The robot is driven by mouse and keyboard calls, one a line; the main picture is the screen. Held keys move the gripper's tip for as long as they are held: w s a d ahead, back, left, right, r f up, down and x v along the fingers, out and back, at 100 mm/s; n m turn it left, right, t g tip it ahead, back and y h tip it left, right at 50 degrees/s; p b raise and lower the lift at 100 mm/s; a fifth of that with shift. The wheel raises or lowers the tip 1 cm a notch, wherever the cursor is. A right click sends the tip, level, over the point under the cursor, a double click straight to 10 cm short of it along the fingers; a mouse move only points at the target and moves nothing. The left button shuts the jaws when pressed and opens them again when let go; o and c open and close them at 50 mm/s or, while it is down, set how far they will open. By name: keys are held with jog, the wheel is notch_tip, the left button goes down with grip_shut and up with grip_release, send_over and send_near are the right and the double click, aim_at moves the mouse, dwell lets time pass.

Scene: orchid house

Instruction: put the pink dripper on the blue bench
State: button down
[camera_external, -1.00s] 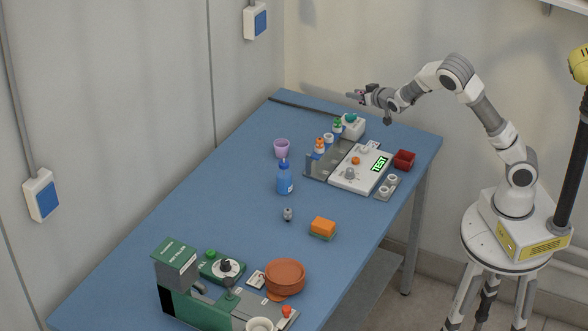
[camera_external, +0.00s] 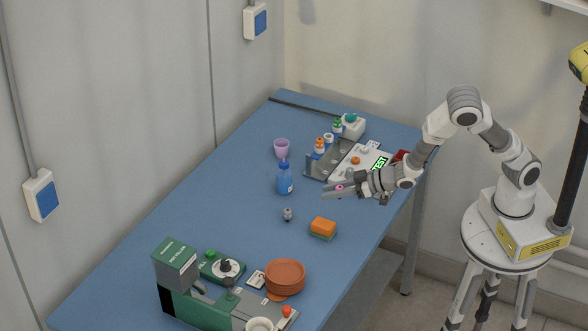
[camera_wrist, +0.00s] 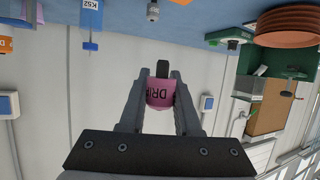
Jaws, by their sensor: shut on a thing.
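My gripper (camera_external: 341,190) is shut on the pink dripper (camera_wrist: 160,92), which shows between the two fingers in the wrist view with dark letters on its side. In the external view only a small pink bit of it shows at the fingers. The gripper appears to be held above the blue bench (camera_external: 225,205), in front of the white test board. The bench also shows along the top of the wrist view (camera_wrist: 185,20). I cannot tell the exact height above it.
Around the gripper stand a blue bottle (camera_external: 285,180), a small grey item (camera_external: 287,214), an orange-topped sponge (camera_external: 323,226) and the white board (camera_external: 350,172). A lilac cup (camera_external: 281,148) stands farther back. A terracotta pot (camera_external: 285,274) is nearer. The bench's left-middle is clear.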

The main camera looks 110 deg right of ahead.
jog(key=s+a+f+n+t+y, duration=0.1)
jog(key=a+n+y, duration=0.3)
jog(key=a, duration=1.6)
jog(key=shift+s+a+f+n+y, duration=0.4)
jog(key=shift+f+y, duration=0.25)
jog(key=shift+y, duration=0.35)
jog(key=shift+d, duration=0.1)
jog(key=s+d+r+m+g+h, duration=0.15)
jog(key=d+m+h, duration=0.25)
jog(key=d, duration=1.2)
jog(key=w+d+r+m+g+h, duration=0.1)
jog(key=d+r+m+h, duration=0.3)
jog(key=d, duration=1.2)
jog(key=s+d+r+m+g+h, duration=0.2)
jog(key=s+d+m+g, duration=0.1)
jog(key=s+d, duration=0.6)
jog(key=s+d+r+m+g+h, duration=0.2)
jog(key=s+d, duration=0.7)
jog(key=d, duration=0.7)
jog(key=shift+s+m+g+h, duration=0.2)
jog(key=shift+m+g+h, duration=0.3)
jog(key=shift+m+g, duration=0.25)
